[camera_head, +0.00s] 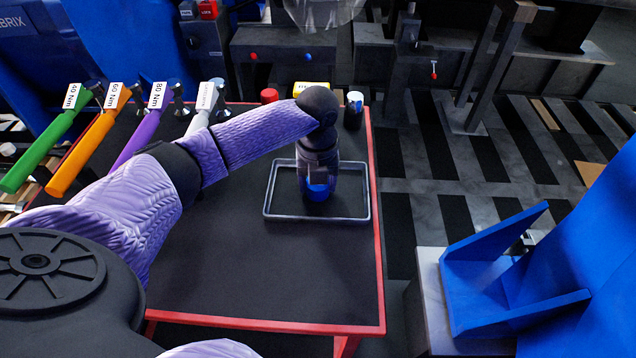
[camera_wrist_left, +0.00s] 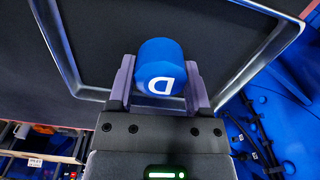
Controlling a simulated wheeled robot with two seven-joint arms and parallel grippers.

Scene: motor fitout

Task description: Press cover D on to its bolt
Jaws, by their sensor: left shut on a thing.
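Cover D is a blue round cap (camera_wrist_left: 160,62) with a white letter D, held between the two fingers of my left gripper (camera_wrist_left: 160,88) in the left wrist view. In the head view my left gripper (camera_head: 318,170) points down over the grey-rimmed tray (camera_head: 345,216), with the blue cover (camera_head: 317,192) at its tips. The cover is over the tray area; I cannot tell its height above the tray floor. The bolt for cover D cannot be made out in either view. My right gripper is not in view.
The tray sits on a dark, red-edged table (camera_head: 260,280), whose front is clear. A red piece (camera_head: 269,95) and a yellow piece (camera_head: 310,87) stand at its back. Labelled torque wrenches (camera_head: 90,150) lie at the left. A blue bracket (camera_head: 520,290) stands at the right.

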